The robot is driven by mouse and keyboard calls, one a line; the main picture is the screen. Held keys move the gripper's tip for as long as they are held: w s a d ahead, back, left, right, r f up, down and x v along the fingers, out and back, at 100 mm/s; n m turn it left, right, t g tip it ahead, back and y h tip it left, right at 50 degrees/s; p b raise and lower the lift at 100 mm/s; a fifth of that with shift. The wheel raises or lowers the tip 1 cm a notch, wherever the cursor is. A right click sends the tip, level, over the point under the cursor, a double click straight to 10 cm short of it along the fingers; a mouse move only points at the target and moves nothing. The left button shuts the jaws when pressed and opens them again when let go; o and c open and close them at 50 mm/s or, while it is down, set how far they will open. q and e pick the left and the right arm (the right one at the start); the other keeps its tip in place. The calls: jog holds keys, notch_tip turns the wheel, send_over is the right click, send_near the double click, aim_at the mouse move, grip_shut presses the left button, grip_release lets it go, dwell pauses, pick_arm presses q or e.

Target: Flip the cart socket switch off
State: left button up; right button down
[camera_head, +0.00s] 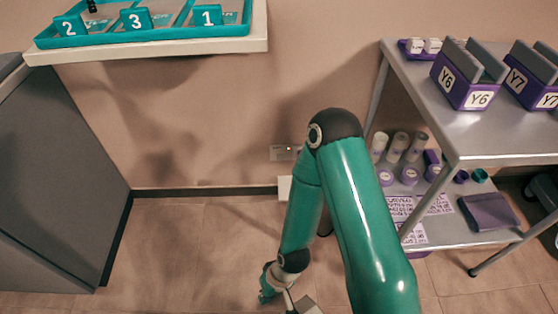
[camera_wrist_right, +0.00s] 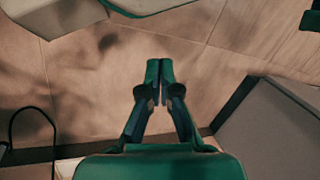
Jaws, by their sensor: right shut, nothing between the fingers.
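My left gripper is in neither view.
A grey cart (camera_head: 470,134) with purple racks stands at the right. A wall shelf (camera_head: 150,48) holds a teal tray at the upper left. A grey cabinet (camera_head: 60,180) stands at the left. A white box (camera_head: 284,188) is low by the wall. A dark cable (camera_wrist_right: 36,110) shows in the wrist view.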

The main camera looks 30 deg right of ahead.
aim_at(280, 155)
jog(key=w+d+f+n+t+h, duration=0.1)
jog(key=w+d+f+n+t, duration=0.15)
jog(key=w, duration=0.45)
jog(key=w+d+f+n+t+h+p, duration=0.1)
jog(key=w+d+t, duration=0.2)
jog(key=w, duration=0.3)
jog(key=w+d+f+n+t+h, duration=0.2)
jog(key=w+d+t, duration=0.1)
jog(key=w, duration=0.4)
jog(key=w+d+r+n+t+h, duration=0.2)
jog(key=d+n+t+h, duration=0.1)
jog(key=d, duration=0.4)
jog(key=w+d+r+n+t+h+p, duration=0.1)
jog(key=w+d+r+n+t+h, duration=0.1)
jog(key=d+h, duration=0.5)
jog(key=r+n+t, duration=0.1)
jog(key=n+t, duration=0.1)
jog(key=n, duration=0.1)
jog(key=shift+w+p, duration=0.3)
jog(key=shift+w, duration=0.05)
jog(key=shift+w+r+t, duration=0.1)
jog(key=shift+w+t, duration=0.05)
jog(key=shift+t, duration=0.1)
jog(key=b+x, duration=0.6)
jog(key=x, duration=0.7)
jog(key=shift+w+d, duration=0.1)
jog(key=shift+w, duration=0.05)
jog(key=shift+w+d, duration=0.1)
jog(key=shift+w, duration=0.05)
